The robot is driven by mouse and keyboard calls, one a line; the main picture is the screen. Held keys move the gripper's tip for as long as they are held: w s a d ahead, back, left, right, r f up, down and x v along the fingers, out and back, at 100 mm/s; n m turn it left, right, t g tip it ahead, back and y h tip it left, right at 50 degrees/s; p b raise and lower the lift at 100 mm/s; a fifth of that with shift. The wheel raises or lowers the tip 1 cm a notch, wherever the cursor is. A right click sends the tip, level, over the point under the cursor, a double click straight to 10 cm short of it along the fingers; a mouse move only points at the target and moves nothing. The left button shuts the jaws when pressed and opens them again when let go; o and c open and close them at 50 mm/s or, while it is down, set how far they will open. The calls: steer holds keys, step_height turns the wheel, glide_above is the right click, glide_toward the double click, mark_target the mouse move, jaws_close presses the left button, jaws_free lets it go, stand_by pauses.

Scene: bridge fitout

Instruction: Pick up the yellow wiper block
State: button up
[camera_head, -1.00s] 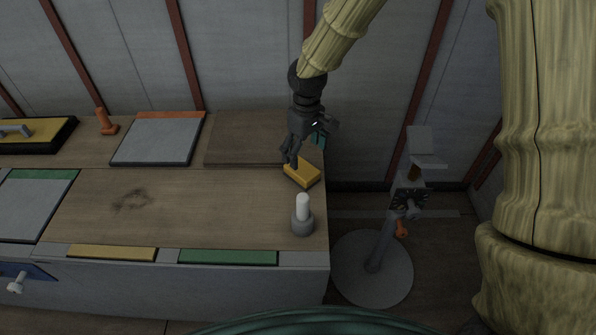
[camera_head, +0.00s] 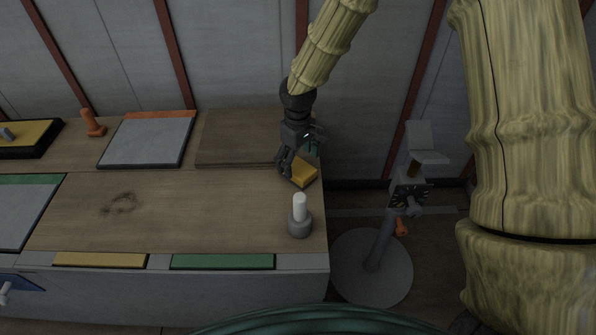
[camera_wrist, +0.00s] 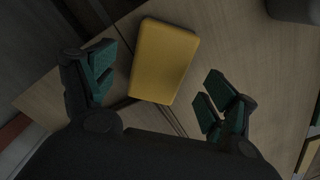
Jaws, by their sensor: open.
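The yellow wiper block (camera_head: 303,175) lies on the wooden bench top near its right edge. In the wrist view the yellow wiper block (camera_wrist: 165,60) is a rounded rectangle, a little tilted, lying between the lines of the two fingers and mostly beyond their tips. My gripper (camera_head: 291,170) is at the block's left and back side in the head view, partly covering it. In the wrist view my gripper (camera_wrist: 158,88) is open, with green pads apart on both sides of the block and nothing held. I cannot tell whether a finger touches the block.
A white-topped grey cylinder (camera_head: 299,217) stands in front of the block. A raised wooden board (camera_head: 238,138) lies behind left. A grey stand (camera_head: 377,245) is on the floor right of the bench. The bench middle, with a dark stain (camera_head: 118,204), is clear.

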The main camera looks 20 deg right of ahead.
mark_target(298, 166)
step_height(298, 166, down, 4)
steer(key=shift+f, duration=0.15)
steer(key=shift+c, duration=0.4)
steer(key=c, duration=1.2)
step_height(298, 166, up, 10)
steer(key=shift+r+p, duration=0.1)
steer(key=shift+p, duration=0.2)
steer(key=o, duration=0.3)
steer(key=shift+c, duration=0.2)
